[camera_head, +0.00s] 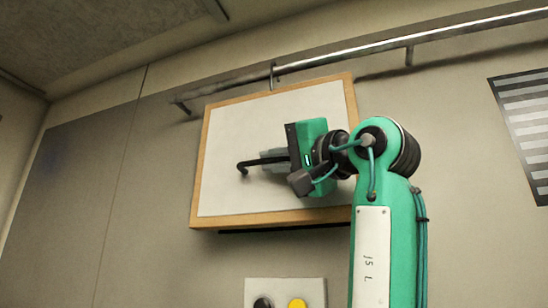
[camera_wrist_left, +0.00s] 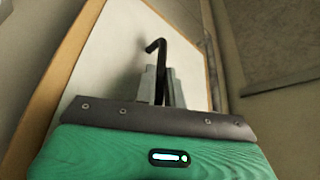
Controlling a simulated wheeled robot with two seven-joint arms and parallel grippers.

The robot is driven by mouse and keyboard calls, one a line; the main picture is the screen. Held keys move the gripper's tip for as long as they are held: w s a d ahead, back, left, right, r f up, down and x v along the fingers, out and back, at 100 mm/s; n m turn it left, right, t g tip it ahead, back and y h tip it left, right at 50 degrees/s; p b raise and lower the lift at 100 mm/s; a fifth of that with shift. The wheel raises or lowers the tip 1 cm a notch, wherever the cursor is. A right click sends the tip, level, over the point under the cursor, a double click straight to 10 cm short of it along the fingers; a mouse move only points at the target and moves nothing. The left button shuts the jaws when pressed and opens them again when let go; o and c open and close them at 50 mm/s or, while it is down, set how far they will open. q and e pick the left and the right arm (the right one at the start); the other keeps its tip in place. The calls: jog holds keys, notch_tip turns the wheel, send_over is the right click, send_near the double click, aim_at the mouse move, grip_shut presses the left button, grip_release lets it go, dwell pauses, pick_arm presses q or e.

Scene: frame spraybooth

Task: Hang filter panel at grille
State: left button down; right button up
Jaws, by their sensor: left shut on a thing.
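The filter panel (camera_head: 235,125), a white sheet in a light wooden frame, is upright and slightly tilted in the picture, in front of the wall just below the rail (camera_head: 390,48). My left gripper (camera_head: 268,163) is shut on the black bar handle on the panel's face. In the left wrist view the two grey fingers (camera_wrist_left: 162,88) close around the handle (camera_wrist_left: 156,48), whose bent end sticks out beyond them. A dark hook shows at the panel's top edge by the rail; I cannot tell whether it bears the panel. The striped grille (camera_head: 525,118) is at the far right.
A light plate with a black and a yellow button (camera_head: 297,303) is on the wall below the panel. The rail stands off the wall on brackets (camera_head: 409,57). The wall between panel and grille is bare above my arm.

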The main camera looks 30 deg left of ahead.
pick_arm(q)
jog(key=shift+f, duration=0.15)
jog(key=c, duration=1.4)
grip_release()
jog(key=b+v, duration=0.5)
jog(key=v, duration=0.9)
jog(key=shift+w+a, duration=0.1)
